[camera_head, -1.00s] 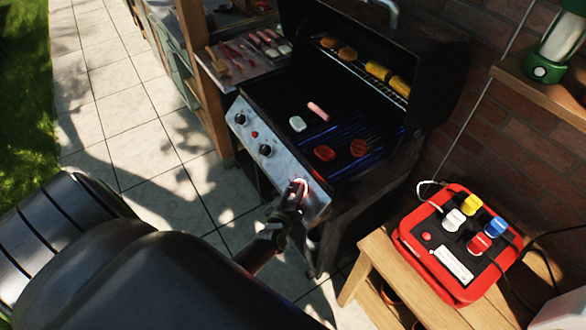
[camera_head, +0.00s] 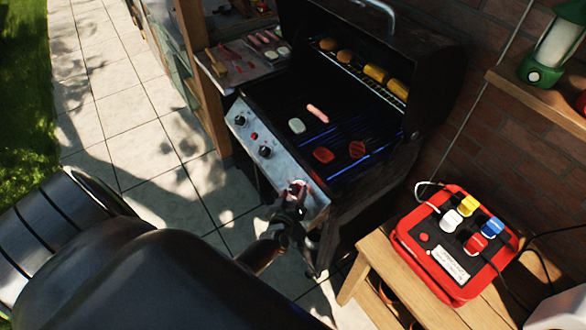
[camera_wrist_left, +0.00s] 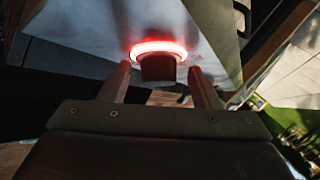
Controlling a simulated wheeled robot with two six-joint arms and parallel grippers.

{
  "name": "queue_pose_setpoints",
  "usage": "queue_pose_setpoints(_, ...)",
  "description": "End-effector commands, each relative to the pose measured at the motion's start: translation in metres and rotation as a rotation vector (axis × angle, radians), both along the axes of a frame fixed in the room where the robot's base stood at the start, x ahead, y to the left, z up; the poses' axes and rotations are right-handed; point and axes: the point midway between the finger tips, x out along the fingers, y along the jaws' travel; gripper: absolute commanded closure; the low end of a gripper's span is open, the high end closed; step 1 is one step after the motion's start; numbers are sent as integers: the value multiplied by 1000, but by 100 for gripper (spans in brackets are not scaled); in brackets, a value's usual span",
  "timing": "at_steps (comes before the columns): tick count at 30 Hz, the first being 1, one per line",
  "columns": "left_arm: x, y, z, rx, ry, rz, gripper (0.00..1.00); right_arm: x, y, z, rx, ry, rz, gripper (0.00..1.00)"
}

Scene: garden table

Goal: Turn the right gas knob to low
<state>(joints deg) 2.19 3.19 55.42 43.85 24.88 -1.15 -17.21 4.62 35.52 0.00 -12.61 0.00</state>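The grill's right gas knob shows in the left wrist view (camera_wrist_left: 158,68) as a dark knob with a glowing red ring around its base. In the head view my left gripper (camera_head: 294,192) is at the right end of the grill's front panel (camera_head: 282,172) and mostly covers this knob. In the wrist view the two fingers of my left gripper (camera_wrist_left: 160,84) stand apart, one on each side of the knob, with gaps visible. Two other black knobs, the left one (camera_head: 240,120) and the middle one (camera_head: 265,152), sit further along the panel. My right gripper is not in view.
The grill's lid is open, with food on the grate (camera_head: 330,150) and blue flames at the right burners. A red box (camera_head: 440,280) with coloured plugs and cables lies on a wooden table at right. A side shelf (camera_head: 235,70) with food stands beyond the grill.

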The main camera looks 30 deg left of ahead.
Motion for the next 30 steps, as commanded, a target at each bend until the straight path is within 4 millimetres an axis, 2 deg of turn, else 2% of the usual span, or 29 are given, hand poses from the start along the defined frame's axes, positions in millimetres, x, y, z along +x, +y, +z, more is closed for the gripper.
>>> queue_pose_setpoints(8,0,0,1,1,-2,0,43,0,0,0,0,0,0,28)
queue_pose_setpoints(13,-12,-4,3,-1,-2,0,43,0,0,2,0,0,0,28)
queue_pose_setpoints(21,-56,-18,13,-1,0,2,43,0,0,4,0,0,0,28)
queue_pose_setpoints(30,-109,-34,23,-1,0,2,43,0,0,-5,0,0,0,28)
